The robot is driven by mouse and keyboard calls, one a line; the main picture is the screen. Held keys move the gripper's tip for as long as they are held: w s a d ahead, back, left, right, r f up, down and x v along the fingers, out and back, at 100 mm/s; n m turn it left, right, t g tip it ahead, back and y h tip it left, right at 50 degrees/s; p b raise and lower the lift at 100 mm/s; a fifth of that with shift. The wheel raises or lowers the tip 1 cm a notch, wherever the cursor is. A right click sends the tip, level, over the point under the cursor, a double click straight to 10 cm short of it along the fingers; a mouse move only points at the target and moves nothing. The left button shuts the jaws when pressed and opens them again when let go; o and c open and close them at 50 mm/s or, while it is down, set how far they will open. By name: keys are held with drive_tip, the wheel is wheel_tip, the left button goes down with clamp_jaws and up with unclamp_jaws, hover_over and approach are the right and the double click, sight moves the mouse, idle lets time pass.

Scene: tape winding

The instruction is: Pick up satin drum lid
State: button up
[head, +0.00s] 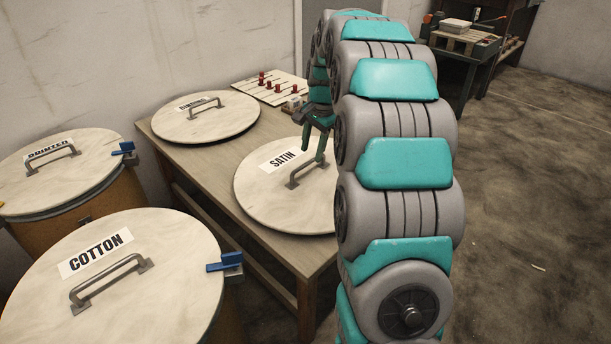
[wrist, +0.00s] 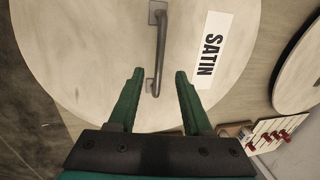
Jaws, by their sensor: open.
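The satin drum lid (head: 262,205) is a round pale disc lying flat on the wooden table, with a white SATIN label and a grey bar handle (head: 303,175). My arm hides its right part in the head view. In the wrist view the lid (wrist: 95,60) fills much of the picture, with its handle (wrist: 158,50) running away from me. My gripper (wrist: 158,73) is open and empty over the lid. One end of the handle shows between its two green fingers. In the head view my gripper (head: 318,150) is close to the handle; whether it touches cannot be told.
Another labelled lid (head: 190,125) lies on the table (head: 200,165), behind the satin lid. A board with red pegs (head: 290,92) is at the table's back. Drums with COTTON (head: 150,275) and PRINTED (head: 85,180) lids stand at left. Floor at right is clear.

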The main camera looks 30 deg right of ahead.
sight(308, 162)
drive_tip(key=shift+w+a+f, duration=0.1)
drive_tip(key=shift+a+f, duration=0.05)
drive_tip(key=shift+f, duration=0.7)
drive_tip(key=shift+w+a+f, duration=0.1)
drive_tip(key=shift+a+f, duration=0.05)
drive_tip(key=shift+f, duration=0.7)
drive_tip(key=shift+w+a+f, duration=0.1)
drive_tip(key=shift+a+f, duration=0.05)
drive_tip(key=shift+f, duration=0.7)
clamp_jaws()
